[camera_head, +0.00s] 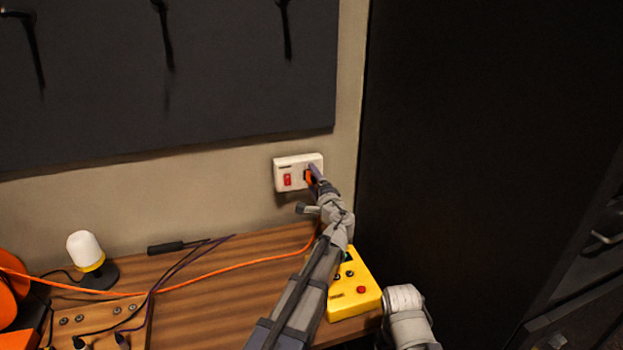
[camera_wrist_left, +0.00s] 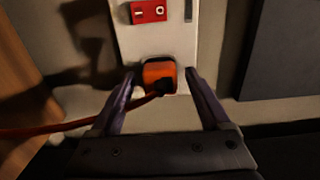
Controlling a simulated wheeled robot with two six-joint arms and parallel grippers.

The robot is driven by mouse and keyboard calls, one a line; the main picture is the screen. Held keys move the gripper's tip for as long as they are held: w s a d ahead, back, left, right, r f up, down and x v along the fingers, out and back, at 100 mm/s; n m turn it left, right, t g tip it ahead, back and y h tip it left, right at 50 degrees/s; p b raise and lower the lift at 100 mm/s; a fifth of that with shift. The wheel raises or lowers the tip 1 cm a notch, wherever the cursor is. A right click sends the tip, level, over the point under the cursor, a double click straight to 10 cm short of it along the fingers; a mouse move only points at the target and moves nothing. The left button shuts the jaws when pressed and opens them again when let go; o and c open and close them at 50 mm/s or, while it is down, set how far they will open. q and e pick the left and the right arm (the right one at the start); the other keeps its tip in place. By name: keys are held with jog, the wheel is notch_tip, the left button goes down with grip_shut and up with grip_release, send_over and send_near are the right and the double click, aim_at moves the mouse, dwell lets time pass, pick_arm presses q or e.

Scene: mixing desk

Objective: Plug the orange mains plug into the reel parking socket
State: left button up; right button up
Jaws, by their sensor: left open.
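The orange mains plug (camera_head: 308,178) sits at the right end of a white wall socket (camera_head: 297,163) with a red switch. In the left wrist view the plug (camera_wrist_left: 157,72) is against the socket's face, and its cable runs off to the left. My left gripper (camera_head: 313,174) is at the plug. In the left wrist view the fingers of my left gripper (camera_wrist_left: 160,78) stand open, one on each side of the plug, with gaps showing. An orange reel (camera_head: 12,285) is cut off at the left edge; I cannot make out its parking socket. My right gripper is out of view.
The orange cable (camera_head: 215,270) crosses the wooden desk (camera_head: 205,300). A yellow box (camera_head: 355,297) with buttons stands beside my left arm. A white-topped lamp (camera_head: 87,250) and a wooden panel (camera_head: 100,325) with dark leads are at left. A dark cabinet (camera_head: 470,150) is at right.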

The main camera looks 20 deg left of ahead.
aim_at(314, 180)
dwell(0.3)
pick_arm(q)
grip_shut()
dwell(0.5)
jog(key=shift+s+d, duration=0.1)
jog(key=shift+s, duration=0.05)
dwell(0.3)
jog(key=shift+v, duration=2.85)
